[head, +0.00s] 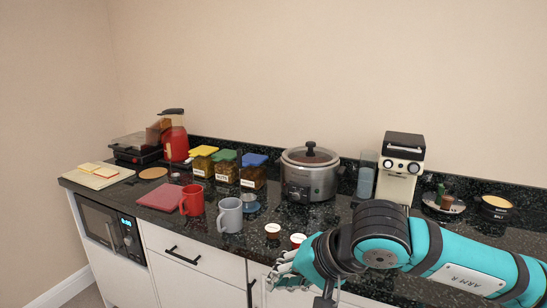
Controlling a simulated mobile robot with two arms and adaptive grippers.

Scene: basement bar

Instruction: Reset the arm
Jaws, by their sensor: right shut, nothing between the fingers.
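My right arm, teal with dark joints, comes in from the right edge in the head view and reaches across the front of the counter (158,219). Its gripper (283,278) is at the counter's front edge, low in the middle of the picture. It is shut and empty, and partly hidden by the wrist. My left gripper is not in view.
Two small round pods (272,230) lie just behind the gripper. A grey mug (230,215) and red mug (192,200) stand to its left. A slow cooker (309,174) and coffee machine (399,168) stand behind. Space above the counter is free.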

